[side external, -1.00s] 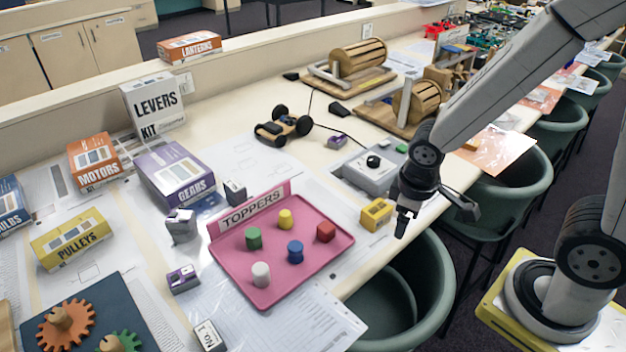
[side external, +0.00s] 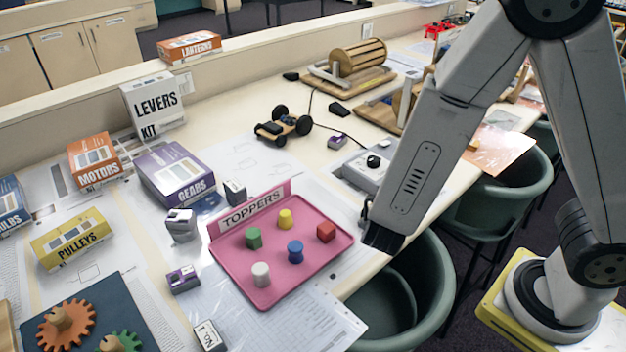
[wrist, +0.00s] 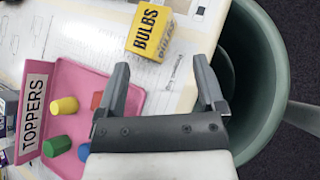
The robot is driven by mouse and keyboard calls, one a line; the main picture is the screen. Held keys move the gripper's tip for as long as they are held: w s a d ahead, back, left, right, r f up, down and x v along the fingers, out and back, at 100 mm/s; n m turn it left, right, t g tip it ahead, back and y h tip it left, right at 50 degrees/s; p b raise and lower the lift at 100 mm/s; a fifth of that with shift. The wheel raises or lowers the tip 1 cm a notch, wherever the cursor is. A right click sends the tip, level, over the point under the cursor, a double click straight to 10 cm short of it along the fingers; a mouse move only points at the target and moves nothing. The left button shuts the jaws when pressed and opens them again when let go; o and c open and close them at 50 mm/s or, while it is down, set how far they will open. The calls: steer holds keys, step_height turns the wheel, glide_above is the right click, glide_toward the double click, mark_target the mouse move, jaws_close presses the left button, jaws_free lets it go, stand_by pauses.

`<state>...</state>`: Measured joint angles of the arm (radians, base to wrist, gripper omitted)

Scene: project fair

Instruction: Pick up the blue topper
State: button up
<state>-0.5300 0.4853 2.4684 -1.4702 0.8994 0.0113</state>
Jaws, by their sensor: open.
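The blue topper (side external: 295,252) stands upright on the pink tray (side external: 240,282) labelled TOPPERS, with green (side external: 254,238), yellow (side external: 285,219), red (side external: 326,231) and white (side external: 261,274) toppers around it. In the wrist view the blue topper (wrist: 84,152) is at lower left, partly cut off by my gripper's body. My gripper (wrist: 160,70) is open and empty, right of the tray and over the table edge. In the side view it is mostly hidden behind my own arm.
A yellow BULBS box (wrist: 149,36) lies ahead of the open fingers, right of the tray. A green chair (wrist: 262,90) stands at the table edge. Kit boxes such as GEARS (side external: 175,172) stand left and behind the tray.

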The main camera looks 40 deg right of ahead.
mark_target(291, 244)
steer(key=w+a+n+t, duration=0.1)
steer(key=a+n, duration=0.1)
steer(key=w+a+n+t+y, duration=0.1)
steer(key=a+n+t, duration=0.1)
steer(key=w+a+n+t+y, duration=0.1)
steer(key=a+n+t, duration=0.1)
steer(key=a+n, duration=0.1)
steer(key=shift+w+f, duration=0.15)
steer(key=shift+f, duration=0.25)
steer(key=a+n+t+y, duration=0.1)
steer(key=a+n+y, duration=0.1)
steer(key=a, duration=0.1)
steer(key=a+f+n+t+y, duration=0.1)
steer(key=a+n, duration=0.1)
steer(key=a+n+y, duration=0.2)
steer(key=a, duration=0.1)
steer(key=shift+w+a+f+t+y, duration=0.1)
steer(key=shift+a+f+t+y, duration=0.1)
steer(key=shift+a+t+y, duration=0.15)
steer(key=shift+x, duration=1.3)
steer(key=shift+w+d, duration=0.1)
steer(key=shift+x, duration=2.5)
jaws_close()
